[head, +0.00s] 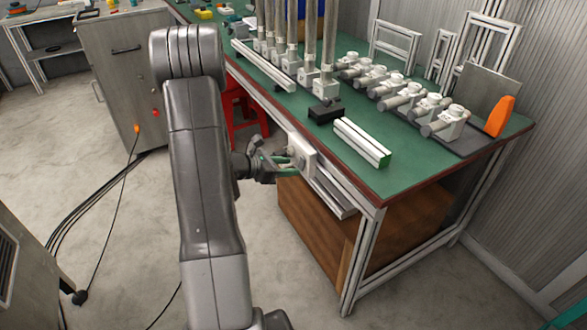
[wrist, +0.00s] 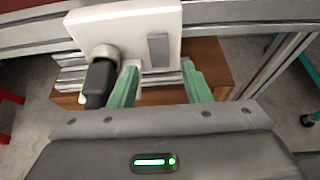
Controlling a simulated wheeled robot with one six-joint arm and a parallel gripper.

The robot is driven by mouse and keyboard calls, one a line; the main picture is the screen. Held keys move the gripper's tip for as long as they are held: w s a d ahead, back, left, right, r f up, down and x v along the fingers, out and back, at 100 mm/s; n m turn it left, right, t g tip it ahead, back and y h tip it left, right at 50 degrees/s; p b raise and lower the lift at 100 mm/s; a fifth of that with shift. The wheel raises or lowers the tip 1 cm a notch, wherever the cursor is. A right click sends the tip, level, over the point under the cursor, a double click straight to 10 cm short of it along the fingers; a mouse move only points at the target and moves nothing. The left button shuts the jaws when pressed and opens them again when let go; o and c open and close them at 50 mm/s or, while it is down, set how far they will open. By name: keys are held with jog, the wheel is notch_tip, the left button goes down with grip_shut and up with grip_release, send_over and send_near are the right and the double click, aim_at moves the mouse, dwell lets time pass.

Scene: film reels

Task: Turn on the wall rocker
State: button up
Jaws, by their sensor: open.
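A white wall plate (wrist: 130,22) is fixed to the front edge of the bench and fills the top middle of the wrist view. It also shows in the head view (head: 302,151). On its right part is a narrow grey rocker (wrist: 158,49). On its left is a black plug-like part (wrist: 99,82) with a round metal collar. My gripper (wrist: 160,84) is open, its two green fingers apart and empty. In the wrist view the rocker appears above the gap between them. The left finger is close beside the black part; I cannot tell whether they touch.
The green bench (head: 365,185) holds a white block (head: 361,143), a black block (head: 326,111) and several metal fittings. A brown wooden box (head: 315,225) stands below the plate. A red stool (head: 243,115) is behind my arm. The floor at front left has cables.

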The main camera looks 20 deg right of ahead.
aim_at(300, 166)
jog(key=shift+x, duration=1.35)
jog(key=shift+c, duration=0.2)
grip_shut()
jog(key=f+h+b, duration=0.1)
jog(key=h+b, duration=0.2)
jog(key=b, duration=0.4)
jog(key=shift+f, duration=0.2)
jog(key=shift+d+h+b, duration=0.1)
jog(key=shift+h+b, duration=0.5)
jog(key=shift+b, duration=0.45)
jog(key=shift+r, duration=0.2)
